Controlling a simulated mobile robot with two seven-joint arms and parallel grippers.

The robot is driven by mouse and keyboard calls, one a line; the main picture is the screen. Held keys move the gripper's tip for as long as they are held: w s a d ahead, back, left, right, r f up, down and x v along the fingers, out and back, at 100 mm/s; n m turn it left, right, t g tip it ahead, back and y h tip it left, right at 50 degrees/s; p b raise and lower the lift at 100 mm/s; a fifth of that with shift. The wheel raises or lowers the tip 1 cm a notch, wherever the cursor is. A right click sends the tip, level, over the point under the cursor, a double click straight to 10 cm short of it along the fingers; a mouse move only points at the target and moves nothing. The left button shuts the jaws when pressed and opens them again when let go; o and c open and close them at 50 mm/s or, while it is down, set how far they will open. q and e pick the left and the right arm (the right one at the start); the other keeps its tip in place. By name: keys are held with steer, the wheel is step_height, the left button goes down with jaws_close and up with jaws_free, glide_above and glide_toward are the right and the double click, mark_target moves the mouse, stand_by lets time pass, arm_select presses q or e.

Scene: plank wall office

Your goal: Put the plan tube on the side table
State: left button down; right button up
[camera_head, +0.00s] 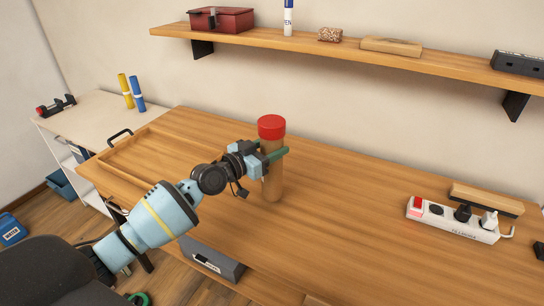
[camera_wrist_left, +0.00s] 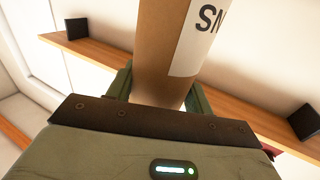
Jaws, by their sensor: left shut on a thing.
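The plan tube (camera_head: 273,183) is a brown cardboard cylinder with a red cap, upright over the wooden desk. My left gripper (camera_head: 275,157) is shut around its upper part, below the cap. I cannot tell whether its base touches the desk. In the left wrist view the tube (camera_wrist_left: 158,60) stands between the green fingers, with a white label reading "SN". The side table (camera_head: 85,112) is the pale-topped one at the far left, beyond the desk's end. My right gripper is not in view.
A wooden tray (camera_head: 128,165) with a black handle sits at the desk's left end. Yellow (camera_head: 125,90) and blue (camera_head: 137,93) tubes and a red-black tool (camera_head: 56,105) stand on the side table. A power strip (camera_head: 452,219) lies at right. A shelf (camera_head: 345,50) runs above.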

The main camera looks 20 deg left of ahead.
arm_select(q)
steer(key=shift+f+b, duration=0.35)
steer(key=shift+f, duration=1.1)
steer(key=shift+f, duration=0.25)
steer(key=c, duration=0.6)
jaws_free()
steer(key=shift+r, duration=0.1)
steer(key=v, duration=1.2)
steer(key=shift+r, duration=0.15)
